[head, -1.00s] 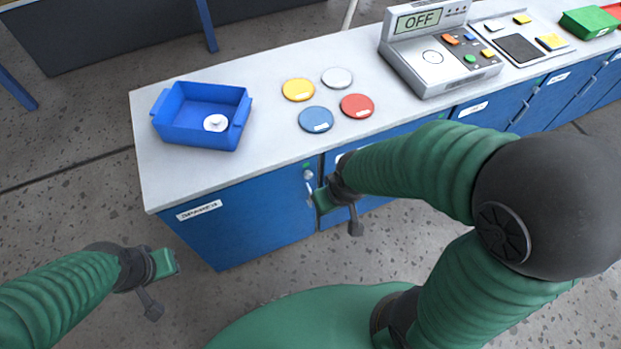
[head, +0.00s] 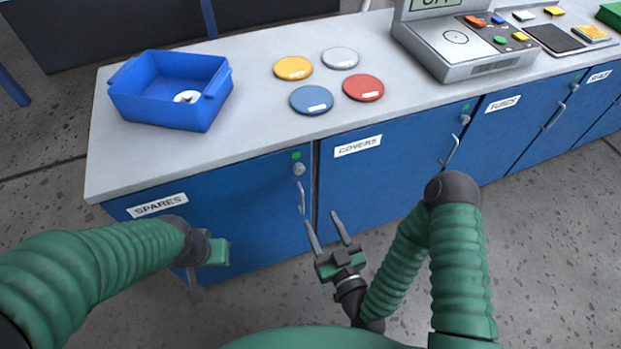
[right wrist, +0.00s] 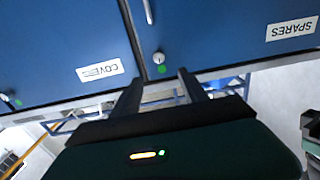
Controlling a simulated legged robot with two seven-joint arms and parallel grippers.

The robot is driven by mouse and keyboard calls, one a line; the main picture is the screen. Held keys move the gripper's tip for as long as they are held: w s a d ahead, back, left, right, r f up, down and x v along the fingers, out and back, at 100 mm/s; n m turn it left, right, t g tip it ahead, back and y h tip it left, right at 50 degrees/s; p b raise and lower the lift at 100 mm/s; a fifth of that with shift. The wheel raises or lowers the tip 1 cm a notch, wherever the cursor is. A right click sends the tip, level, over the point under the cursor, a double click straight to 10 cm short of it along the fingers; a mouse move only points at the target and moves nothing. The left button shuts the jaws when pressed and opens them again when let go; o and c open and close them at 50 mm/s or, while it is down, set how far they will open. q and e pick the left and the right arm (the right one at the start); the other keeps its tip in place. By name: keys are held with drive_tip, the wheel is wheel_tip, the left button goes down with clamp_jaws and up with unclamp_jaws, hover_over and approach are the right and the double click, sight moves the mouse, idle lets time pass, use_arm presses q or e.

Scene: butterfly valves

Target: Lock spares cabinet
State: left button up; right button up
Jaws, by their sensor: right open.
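The spares cabinet (head: 230,215) is a blue door under the worktop, labelled SPARES, and looks closed. Near its top right corner are a round silver lock (head: 299,170), a green light (head: 296,155) and a bar handle (head: 301,197). My right gripper (head: 320,217) is open and empty, in front of the doors, below and slightly right of that lock and apart from it. In the right wrist view, upside down, the lock (right wrist: 158,57) appears just beyond the open fingers (right wrist: 158,88). My left gripper (head: 220,251) is before the spares door; its fingers are unclear.
The covers cabinet (head: 385,180) adjoins on the right, with its own lock, handle and green light. On the worktop are a blue bin (head: 165,112) holding a white part, several coloured discs and a grey console (head: 470,45). Floor is free in front.

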drive_tip(key=x, duration=0.2)
drive_tip(key=p, duration=0.3)
approach(300, 171)
drive_tip(key=b+x, duration=0.1)
drive_tip(key=x, duration=0.7)
drive_tip(key=shift+w+a+f, duration=0.1)
drive_tip(key=shift+w, duration=0.2)
clamp_jaws()
